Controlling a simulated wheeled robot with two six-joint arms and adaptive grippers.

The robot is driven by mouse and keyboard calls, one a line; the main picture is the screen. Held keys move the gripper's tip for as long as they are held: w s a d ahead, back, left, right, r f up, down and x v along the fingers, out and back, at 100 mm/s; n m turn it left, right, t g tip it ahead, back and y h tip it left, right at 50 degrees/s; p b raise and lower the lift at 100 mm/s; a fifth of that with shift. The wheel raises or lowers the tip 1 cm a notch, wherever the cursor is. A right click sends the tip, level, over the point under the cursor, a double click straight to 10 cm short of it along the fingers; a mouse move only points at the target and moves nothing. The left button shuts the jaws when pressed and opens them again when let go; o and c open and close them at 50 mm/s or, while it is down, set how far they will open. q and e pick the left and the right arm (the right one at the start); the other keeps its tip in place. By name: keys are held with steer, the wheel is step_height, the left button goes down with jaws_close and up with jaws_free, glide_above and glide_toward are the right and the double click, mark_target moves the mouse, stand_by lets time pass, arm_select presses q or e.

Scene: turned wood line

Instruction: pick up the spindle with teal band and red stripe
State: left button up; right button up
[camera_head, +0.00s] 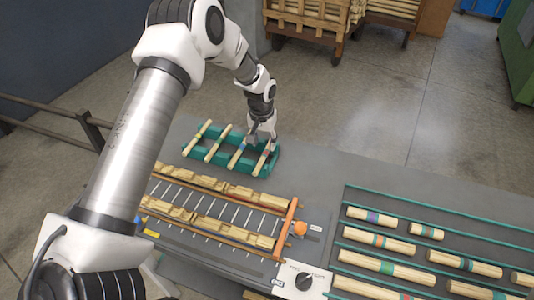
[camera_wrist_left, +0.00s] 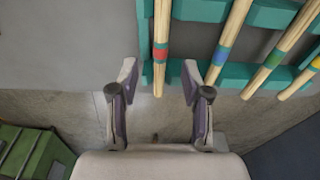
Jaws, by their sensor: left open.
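Several pale wood spindles lie side by side across a teal rack (camera_head: 190,152) at the back of the table. The rightmost spindle (camera_head: 262,162) in the head view has a red stripe; in the wrist view this spindle (camera_wrist_left: 161,52) shows red beside a narrow, hard-to-read second colour. My right gripper is out of view.
A slatted conveyor with wood pieces and an orange rail (camera_head: 287,228) stands in front of the rack. A control box (camera_head: 302,281) and teal-railed lanes of banded spindles (camera_head: 377,241) are at right. The grey table (camera_head: 320,165) is clear right of the rack.

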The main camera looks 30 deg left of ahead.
mark_target(265, 153)
arm_select(q)
steer(key=f+p, duration=0.1)
steer(key=f, duration=0.1)
steer(key=w+f, duration=0.1)
steer(key=f, duration=0.1)
steer(key=shift+a+f+p, duration=0.15)
steer(key=shift+f+p, duration=0.05)
steer(key=shift+p, duration=0.2)
steer(key=shift+w+f, duration=0.15)
steer(key=shift+f, duration=0.25)
steer(key=c, duration=0.5)
steer(key=shift+r, duration=0.1)
jaws_close()
